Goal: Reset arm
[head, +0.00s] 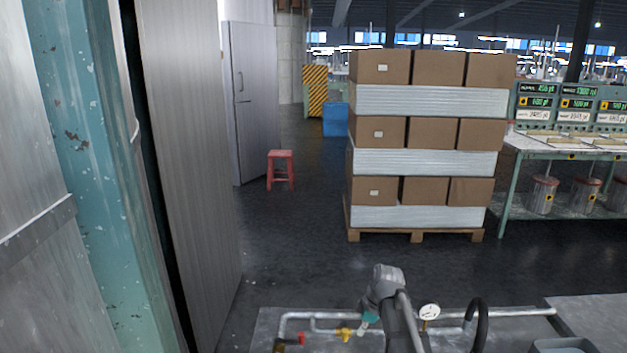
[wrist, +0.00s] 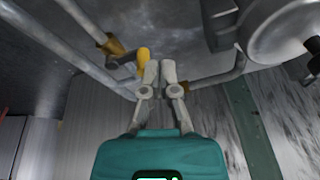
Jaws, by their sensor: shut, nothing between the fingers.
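My gripper (wrist: 159,75) shows in the wrist view, its two grey fingers together above its teal body. It is shut and holds nothing. A grey pipe and a valve with a yellow handle (wrist: 143,58) appear just beyond the fingertips; I cannot tell whether they touch. In the head view my arm reaches up at the bottom centre and bends over, with the teal part of my gripper (head: 370,318) hanging just above the pipework. The fingertips are hard to make out there.
Pipes with a red valve (head: 301,338), a yellow valve (head: 344,333) and a gauge (head: 429,312) surround the arm. A metal door (head: 190,150) stands close at left. Stacked boxes on a pallet (head: 415,235) stand beyond. A red stool (head: 280,168) stands on otherwise open floor.

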